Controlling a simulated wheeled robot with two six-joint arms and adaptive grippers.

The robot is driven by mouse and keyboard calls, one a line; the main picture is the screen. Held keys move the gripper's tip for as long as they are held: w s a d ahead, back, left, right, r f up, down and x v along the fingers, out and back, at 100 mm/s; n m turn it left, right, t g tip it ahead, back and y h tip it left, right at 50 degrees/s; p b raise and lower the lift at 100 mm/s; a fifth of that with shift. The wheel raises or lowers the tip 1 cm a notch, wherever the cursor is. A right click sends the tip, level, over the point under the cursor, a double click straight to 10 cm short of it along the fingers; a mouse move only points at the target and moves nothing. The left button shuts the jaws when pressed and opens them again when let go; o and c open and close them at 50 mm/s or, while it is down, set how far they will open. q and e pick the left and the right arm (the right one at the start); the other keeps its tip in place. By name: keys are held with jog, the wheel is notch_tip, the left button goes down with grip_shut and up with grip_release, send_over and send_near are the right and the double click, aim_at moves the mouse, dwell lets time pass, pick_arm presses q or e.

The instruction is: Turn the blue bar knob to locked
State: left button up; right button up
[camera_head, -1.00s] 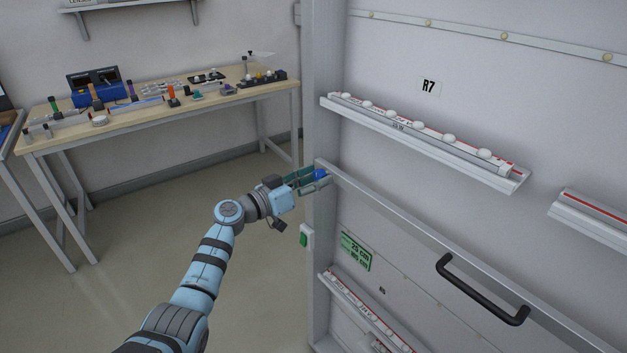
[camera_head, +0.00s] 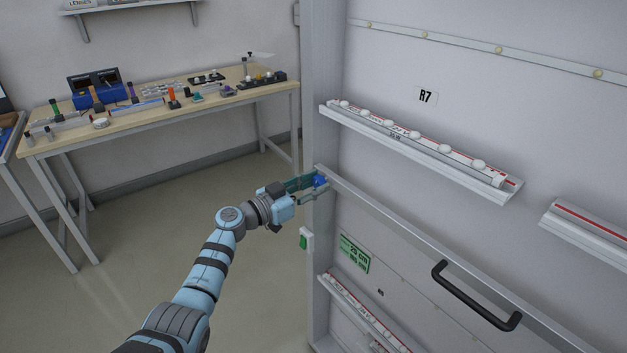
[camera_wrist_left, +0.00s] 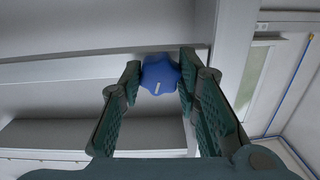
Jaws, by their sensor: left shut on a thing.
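The blue lobed knob (camera_head: 320,181) sits at the left end of the metal bar (camera_head: 420,232) across the white panel. My left gripper (camera_head: 311,188) reaches it from the left and is shut on it. In the left wrist view the knob (camera_wrist_left: 160,73) lies between the two green fingertips (camera_wrist_left: 160,78), and a short pale mark shows near its lower edge. I see no lettering for the knob's positions. My right gripper is in neither view.
A grey post (camera_head: 322,130) stands beside the panel's left edge. A black handle (camera_head: 475,296) juts from the panel at lower right. Ledges with white studs (camera_head: 420,150) cross the panel. A cluttered workbench (camera_head: 150,118) stands at back left, with open floor before it.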

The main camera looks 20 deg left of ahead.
pick_arm(q)
jog(key=m+p, duration=0.1)
jog(key=m, duration=0.1)
jog(key=shift+r+m, duration=0.15)
jog(key=shift+m, duration=0.25)
jog(key=m, duration=0.3)
jog(key=shift+m, duration=0.3)
jog(key=m, duration=0.3)
jog(key=shift+m, duration=0.3)
jog(key=m, duration=0.4)
jog(key=shift+r+m, duration=0.1)
jog(key=shift+m, duration=0.3)
jog(key=o, duration=1.2)
jog(key=shift+c, duration=0.2)
jog(key=shift+a, duration=0.1)
